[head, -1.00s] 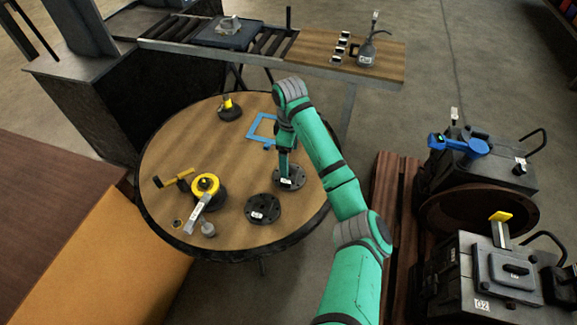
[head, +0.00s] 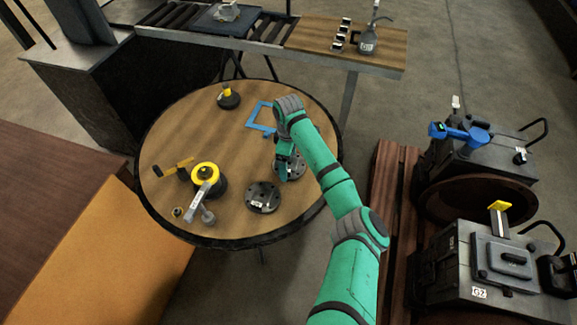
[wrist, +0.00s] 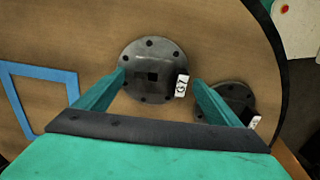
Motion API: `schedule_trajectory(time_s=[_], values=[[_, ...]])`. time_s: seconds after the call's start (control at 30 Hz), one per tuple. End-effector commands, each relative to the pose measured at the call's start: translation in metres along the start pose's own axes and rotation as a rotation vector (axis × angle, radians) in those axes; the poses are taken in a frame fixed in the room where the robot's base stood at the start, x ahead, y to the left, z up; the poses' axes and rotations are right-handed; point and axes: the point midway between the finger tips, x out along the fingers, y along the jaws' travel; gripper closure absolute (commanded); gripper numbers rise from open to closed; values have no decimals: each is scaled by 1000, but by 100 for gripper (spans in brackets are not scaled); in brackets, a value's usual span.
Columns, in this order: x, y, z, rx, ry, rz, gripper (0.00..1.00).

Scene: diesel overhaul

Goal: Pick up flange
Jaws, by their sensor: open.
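Two dark round flanges with bolt holes lie flat on the round wooden table (head: 200,130). One flange (head: 296,168) lies under my gripper (head: 285,172), which partly hides it. In the wrist view this flange (wrist: 150,72) shows a square centre hole and a white label at its edge. My open gripper (wrist: 160,77) has one finger towards each side of it in that view; I cannot tell the height gap. The other flange (head: 263,197) lies nearer the front; in the wrist view it (wrist: 232,98) is partly hidden by the right finger.
A blue square frame (head: 262,116) lies behind the gripper. A yellow-topped tool (head: 205,173) and small parts stand at the table's left. A black and yellow item (head: 228,98) stands at the back. Engine units (head: 490,250) sit to the right.

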Motion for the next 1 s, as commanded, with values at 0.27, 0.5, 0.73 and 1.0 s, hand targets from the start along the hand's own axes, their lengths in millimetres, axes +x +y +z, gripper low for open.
schedule_trajectory(time_s=[0.27,0.5,0.73,1.0], values=[[2,0,0,0,0,0,20],[0,1,0,0,1,1,57],[-1,1,0,0,1,2,57],[-32,1,0,-2,2,4,57]])
